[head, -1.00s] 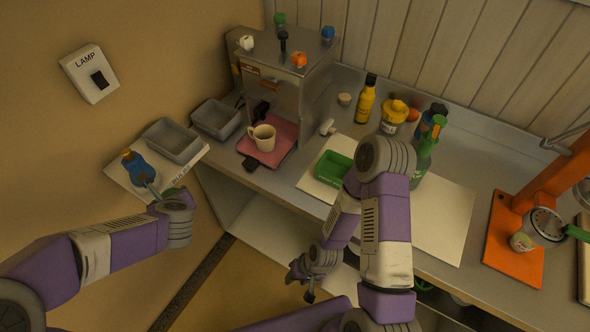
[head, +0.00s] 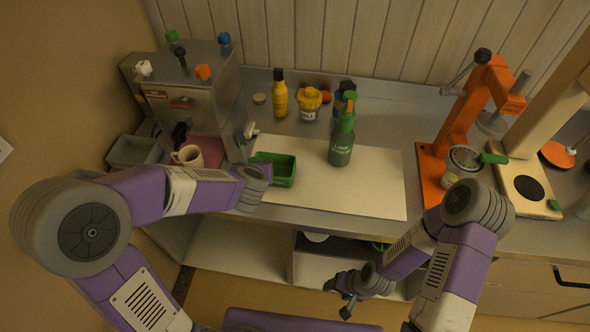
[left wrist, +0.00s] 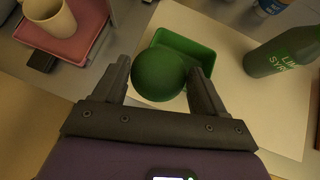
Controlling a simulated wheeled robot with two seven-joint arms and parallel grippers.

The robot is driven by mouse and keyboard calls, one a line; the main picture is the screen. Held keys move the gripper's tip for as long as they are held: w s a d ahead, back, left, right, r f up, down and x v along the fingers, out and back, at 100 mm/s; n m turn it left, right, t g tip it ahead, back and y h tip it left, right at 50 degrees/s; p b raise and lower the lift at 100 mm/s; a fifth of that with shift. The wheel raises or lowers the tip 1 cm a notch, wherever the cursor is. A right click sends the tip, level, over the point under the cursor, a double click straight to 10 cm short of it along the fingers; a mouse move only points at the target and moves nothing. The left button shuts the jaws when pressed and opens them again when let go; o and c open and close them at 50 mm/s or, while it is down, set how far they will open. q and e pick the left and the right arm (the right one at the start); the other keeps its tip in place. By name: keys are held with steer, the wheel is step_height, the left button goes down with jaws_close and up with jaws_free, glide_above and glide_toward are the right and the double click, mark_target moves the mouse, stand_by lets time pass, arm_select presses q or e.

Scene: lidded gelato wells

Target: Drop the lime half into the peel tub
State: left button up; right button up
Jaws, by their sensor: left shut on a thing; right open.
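The lime half (left wrist: 160,74) shows in the left wrist view as a dark green dome between the fingers of my left gripper (left wrist: 160,84), which is shut on it. A green open tub (left wrist: 208,58), which I take for the peel tub, lies just behind the lime half and is partly covered by it. In the head view the tub (head: 284,171) stands on the white board, right beside my left wrist. The left fingers and lime half are hidden there. I cannot tell how high the lime half is above the tub. My right gripper (head: 346,292) is open and empty, low in front of the counter.
A green lime syrup bottle (head: 342,143) stands right of the tub on the white board (head: 375,185). A beige cup (head: 188,157) stands at the machine (head: 195,100) on the left. An orange press (head: 462,125) stands to the right. The board's right half is clear.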

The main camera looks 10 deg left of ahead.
arm_select(q)
steer(key=w+d+r+m+h, duration=0.1)
steer(key=w+r+m+h, duration=0.2)
steer(key=w, duration=0.2)
steer(key=shift+m, duration=0.5)
steer(key=f+b, duration=0.2)
steer(key=b, duration=0.1)
steer(key=w+f+b, duration=0.1)
steer(key=f+b, duration=0.1)
steer(key=f, duration=0.1)
steer(key=shift+d+f+b, duration=0.15)
steer(key=shift+b, duration=0.25)
steer(key=o, duration=0.9)
steer(key=p+v, duration=0.3)
steer(key=v, duration=0.3)
steer(key=shift+s+r, duration=0.15)
steer(key=shift+r, duration=0.15)
steer(key=shift+s+r, duration=0.25)
steer(key=shift+s, duration=0.25)
